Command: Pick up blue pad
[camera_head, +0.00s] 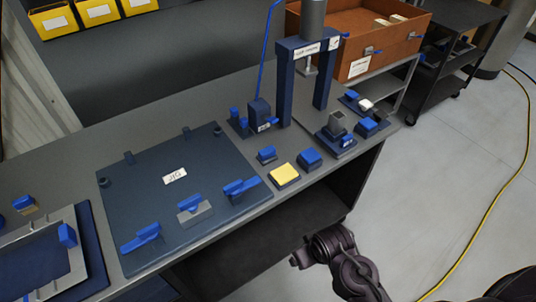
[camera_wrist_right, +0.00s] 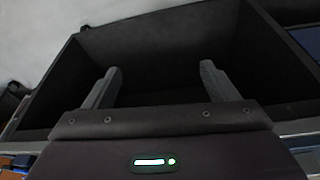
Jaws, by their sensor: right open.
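A blue pad (camera_head: 309,158) lies on the grey workbench near its front edge, right of and behind a yellow pad (camera_head: 284,174). A smaller blue block on a dark base (camera_head: 267,154) sits just left of it. My right arm comes in at the lower right of the head view, in front of the bench and apart from the pads. In the right wrist view my right gripper (camera_wrist_right: 161,82) has its two fingers wide apart with nothing between them. That view faces a dark open shelf space, and no blue pad can be made out there. My left gripper is not in view.
A dark jig plate (camera_head: 175,215) with blue clamps covers the bench's left part. A blue press frame (camera_head: 287,85) stands behind the pads, and a small fixture (camera_head: 336,135) is to the right. An orange bin (camera_head: 362,45) is at the back. The bench has an open shelf (camera_head: 265,240) below.

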